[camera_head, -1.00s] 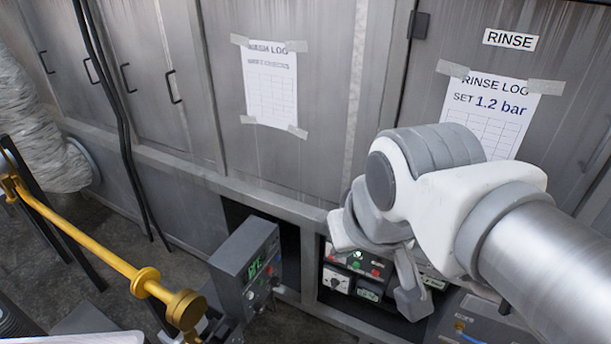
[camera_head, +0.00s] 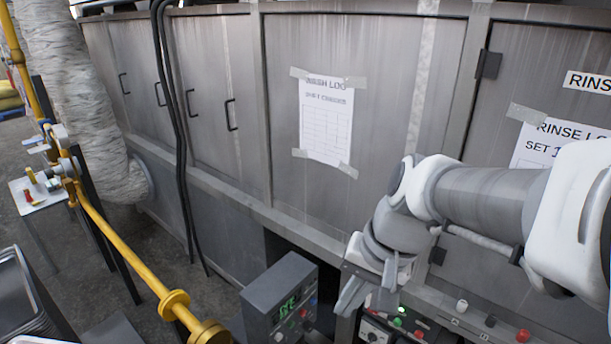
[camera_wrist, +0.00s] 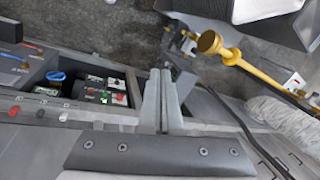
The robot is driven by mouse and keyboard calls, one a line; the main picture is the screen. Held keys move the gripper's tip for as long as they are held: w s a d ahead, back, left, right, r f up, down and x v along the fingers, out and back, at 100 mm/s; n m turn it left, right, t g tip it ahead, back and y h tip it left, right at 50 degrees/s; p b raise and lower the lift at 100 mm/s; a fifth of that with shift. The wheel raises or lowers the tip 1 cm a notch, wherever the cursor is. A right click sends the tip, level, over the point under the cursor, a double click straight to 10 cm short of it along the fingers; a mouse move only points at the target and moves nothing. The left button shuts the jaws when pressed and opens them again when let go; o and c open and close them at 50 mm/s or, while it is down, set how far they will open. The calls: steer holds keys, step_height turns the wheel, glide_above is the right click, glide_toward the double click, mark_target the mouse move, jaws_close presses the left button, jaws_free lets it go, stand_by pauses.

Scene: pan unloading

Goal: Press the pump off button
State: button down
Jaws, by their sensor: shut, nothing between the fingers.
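My gripper (camera_head: 366,290) hangs in front of the cabinet's lower ledge, between a grey display box and small control units. In the wrist view its two fingers lie together (camera_wrist: 160,73), shut and empty, apart from any button. A lit green button (camera_head: 399,321) and a red button (camera_head: 419,334) sit on small units below right of the gripper. They also show in the wrist view, the green light (camera_wrist: 104,98) and red button (camera_wrist: 119,98) left of the fingers. Another red button (camera_head: 523,335) is on the ledge at right. Labels are too small to tell which is pump off.
The grey box (camera_head: 280,300) with green digits stands close left of my gripper. A yellow pipe (camera_head: 120,248) and a wrapped duct (camera_head: 85,110) are at left. Steel cabinet doors with a wash log (camera_head: 326,120) stand behind.

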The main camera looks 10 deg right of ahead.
mark_target(419, 334)
steer(key=w+d+f+m+t+y+b, duration=0.1)
steer(key=w+d+f+m+y+b, duration=0.2)
steer(key=f+m, duration=0.45)
steer(key=w+d+f+m+t+y+b, duration=0.1)
steer(key=w+d+f+m+y+b, duration=0.25)
steer(key=f, duration=0.65)
steer(key=w+d+f+m+t+y+b, duration=0.1)
steer(key=w+d+f+m+y, duration=0.1)
steer(key=w+f+m+y, duration=0.5)
steer(key=s+d+f+m+t+h+b, duration=0.1)
steer(key=d+f+m+t+h+b, duration=0.1)
steer(key=d+f+m+t+h, duration=0.3)
steer(key=d+f+m+t+h+b, duration=0.2)
steer(key=d+f+m+t+h, duration=0.3)
steer(key=f+m, duration=0.6)
steer(key=s+d+f+m+t+h+b, duration=0.1)
steer(key=d+f+m+t+h, duration=0.4)
steer(key=f+m+h, duration=0.3)
step_height(419, 334, down, 3)
steer(key=shift+s+d+m+t+b, duration=0.3)
steer(key=shift+s+m+b, duration=0.1)
steer(key=shift+m, duration=0.1)
steer(key=w+d+b, duration=0.3)
steer(key=w+d, duration=0.3)
steer(key=shift+d, duration=0.3)
steer(key=shift+d, duration=0.1)
